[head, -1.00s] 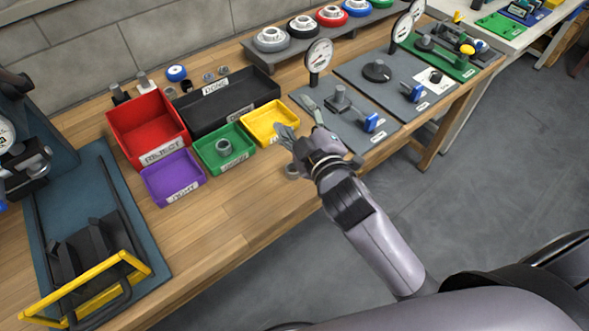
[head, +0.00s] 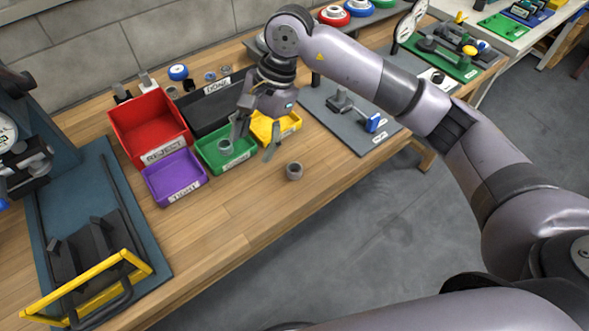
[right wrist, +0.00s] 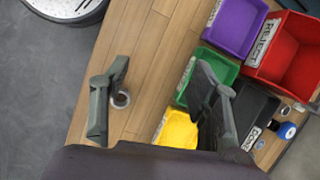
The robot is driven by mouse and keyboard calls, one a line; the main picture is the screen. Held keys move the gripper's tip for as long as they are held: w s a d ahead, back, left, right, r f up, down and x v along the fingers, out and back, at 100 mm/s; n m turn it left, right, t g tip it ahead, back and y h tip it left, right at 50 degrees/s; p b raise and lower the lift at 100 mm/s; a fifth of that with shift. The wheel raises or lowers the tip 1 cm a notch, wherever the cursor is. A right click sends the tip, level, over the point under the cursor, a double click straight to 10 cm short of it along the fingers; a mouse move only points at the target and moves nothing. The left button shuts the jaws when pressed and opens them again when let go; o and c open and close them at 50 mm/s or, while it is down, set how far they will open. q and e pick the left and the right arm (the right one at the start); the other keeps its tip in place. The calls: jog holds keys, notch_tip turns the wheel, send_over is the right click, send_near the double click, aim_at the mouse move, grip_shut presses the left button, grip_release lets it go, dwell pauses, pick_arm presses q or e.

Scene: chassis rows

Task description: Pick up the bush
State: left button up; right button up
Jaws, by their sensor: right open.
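The bush, a small grey metal ring (head: 294,172), stands on the wooden bench in front of the yellow tray. It also shows in the right wrist view (right wrist: 121,99), beside the left-hand finger. The right wrist view shows both fingers spread wide (right wrist: 163,68). My left gripper is not in view.
A red bin (head: 182,150), purple tray (head: 172,195), yellow tray (head: 290,133) and black tray (head: 197,125) stand around the green tray. A blue fixture with a yellow handle (head: 85,290) is at left. The bench front (head: 235,215) is clear.

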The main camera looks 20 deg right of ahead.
jog(key=w+d+r+h, duration=0.2)
jog(key=w+d+h, duration=0.15)
jog(key=d, duration=0.55)
jog(key=p, duration=0.3)
send_over(295, 166)
jog(key=s, duration=0.1)
jog(key=shift+t+h, duration=0.3)
jog(key=shift+h, duration=0.05)
jog(key=f, duration=1.2)
jog(key=shift+a+f, duration=0.15)
jog(key=shift+a, duration=0.15)
jog(key=f, duration=0.1)
jog(key=f+p, duration=0.1)
jog(key=f, duration=0.1)
jog(key=f+p, duration=0.1)
jog(key=shift+s+f, duration=0.3)
jog(key=shift+f, duration=0.1)
jog(key=shift+w+f, duration=0.1)
jog(key=shift+f, duration=0.15)
jog(key=shift+c, duration=0.5)
jog(key=c, duration=1.2)
